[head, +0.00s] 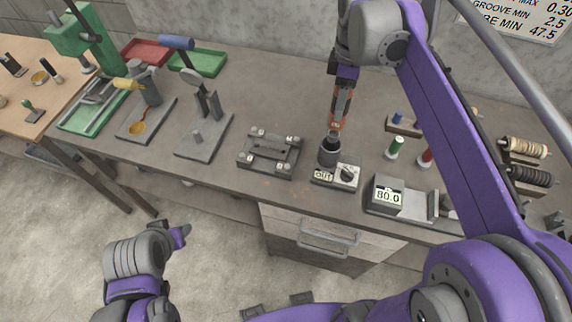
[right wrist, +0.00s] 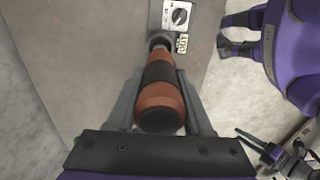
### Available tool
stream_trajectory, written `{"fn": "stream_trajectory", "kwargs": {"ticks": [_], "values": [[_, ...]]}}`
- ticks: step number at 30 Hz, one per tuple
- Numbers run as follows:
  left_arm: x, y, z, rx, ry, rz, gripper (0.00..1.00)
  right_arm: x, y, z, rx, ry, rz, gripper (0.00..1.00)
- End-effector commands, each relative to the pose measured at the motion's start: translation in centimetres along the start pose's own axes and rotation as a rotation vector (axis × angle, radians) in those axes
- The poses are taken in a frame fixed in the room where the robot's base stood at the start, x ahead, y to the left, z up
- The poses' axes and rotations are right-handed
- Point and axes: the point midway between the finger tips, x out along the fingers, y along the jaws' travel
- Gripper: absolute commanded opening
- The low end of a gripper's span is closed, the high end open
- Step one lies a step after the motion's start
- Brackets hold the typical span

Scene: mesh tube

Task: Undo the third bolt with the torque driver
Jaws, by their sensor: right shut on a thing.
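The torque driver (head: 339,106) has an orange body with a black band. My right gripper (head: 344,82) is shut on it and holds it steeply, head down. The driver also shows in the right wrist view (right wrist: 160,95), between the fingers. Its lower end is at the mouth of a dark round cup (head: 329,153); I cannot tell whether it is inside or just above. A dark metal fixture plate (head: 270,153) left of the cup has bolt-like heads near its corners. My left gripper (head: 181,236) is low in front of the bench, away from the fixture; its opening is unclear.
A dial box (head: 345,176) labelled OUT adjoins the cup. A display reading 80.0 (head: 388,195) stands to its right. Lever tools (head: 204,130) stand left of the fixture. Spools (head: 525,148) and a small rack (head: 403,125) are at right. The bench behind the fixture is clear.

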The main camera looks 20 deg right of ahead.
Motion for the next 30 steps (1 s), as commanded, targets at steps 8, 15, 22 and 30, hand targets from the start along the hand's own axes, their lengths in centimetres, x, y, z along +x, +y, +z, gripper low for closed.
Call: {"fn": "stream_trajectory", "kwargs": {"ticks": [8,15,22,30], "values": [[0.0,0.0,0.0,0.000,0.000,0.000,0.50,-0.1,0.0,0.0,0.000,0.000,0.000,0.00],[-0.1,0.0,-0.2,0.000,0.002,0.000,0.50,-0.1,-0.3,-0.6,-0.026,0.001,0.000,0.00],[-1.1,0.0,-1.6,0.000,0.017,0.000,0.50,-0.2,-3.4,-5.8,-0.273,0.003,0.001,0.00],[-1.7,0.0,-2.6,0.000,0.028,0.000,0.50,0.1,-6.8,-10.0,-0.506,0.001,0.001,0.00]]}}
